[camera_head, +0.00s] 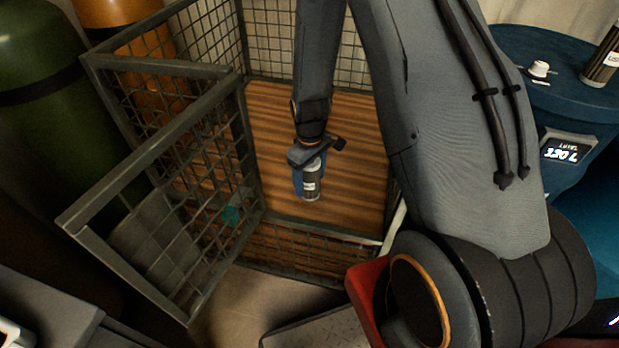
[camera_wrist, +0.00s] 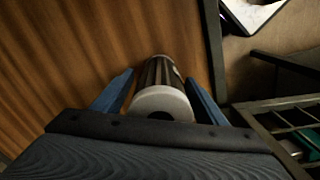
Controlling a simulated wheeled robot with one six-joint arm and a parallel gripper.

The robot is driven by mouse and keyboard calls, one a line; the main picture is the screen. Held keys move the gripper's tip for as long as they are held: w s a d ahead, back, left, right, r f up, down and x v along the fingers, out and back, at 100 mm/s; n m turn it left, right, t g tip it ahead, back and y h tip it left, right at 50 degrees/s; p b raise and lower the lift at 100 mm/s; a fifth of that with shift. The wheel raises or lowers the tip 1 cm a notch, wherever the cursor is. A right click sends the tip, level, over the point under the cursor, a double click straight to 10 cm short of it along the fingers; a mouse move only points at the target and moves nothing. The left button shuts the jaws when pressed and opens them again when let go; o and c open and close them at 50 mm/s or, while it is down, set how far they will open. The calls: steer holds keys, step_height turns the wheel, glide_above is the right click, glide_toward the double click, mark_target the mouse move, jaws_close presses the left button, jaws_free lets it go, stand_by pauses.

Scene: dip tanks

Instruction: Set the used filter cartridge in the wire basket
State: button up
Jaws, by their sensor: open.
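The filter cartridge (camera_head: 311,184), dark with a white label, is upright inside the wire basket (camera_head: 320,228), over its wooden floor. In the wrist view the cartridge (camera_wrist: 160,99) shows a pale ring-shaped end cap toward me and a dark ribbed side. My gripper (camera_head: 307,182) reaches down into the basket with its blue fingers on either side of the cartridge. In the wrist view my gripper (camera_wrist: 159,77) is open, with a gap showing beside the cartridge. I cannot tell for sure whether the cartridge's lower end touches the floor.
A mesh gate (camera_head: 150,150) stands swung out at the basket's left. Green (camera_head: 40,90) and orange (camera_head: 125,18) cylinders stand behind it. A blue tank (camera_head: 545,60) at right bears a white knob (camera_head: 539,69) and another cartridge (camera_head: 604,60). The basket floor around the cartridge is clear.

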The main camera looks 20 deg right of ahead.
step_height(320, 180, up, 12)
steer(key=s+d+r+m, duration=0.3)
steer(key=s+r+m, duration=0.1)
steer(key=s+r, duration=0.3)
steer(key=s+d+r+m, duration=0.2)
steer(key=s+r+m, duration=0.2)
steer(key=s+r, duration=0.3)
steer(key=s, duration=0.5)
steer(key=shift+s+d+r+m, duration=0.2)
steer(key=shift+d+m, duration=0.2)
steer(key=shift+a+r+p, duration=0.1)
steer(key=shift+p, duration=0.2)
steer(key=a+r+n+p, duration=0.2)
steer(key=a+r+p, duration=0.1)
steer(key=a+p, duration=0.3)
steer(key=shift+a+r+n, duration=0.3)
steer(key=shift+a+r, duration=0.1)
steer(key=shift+a, duration=0.15)
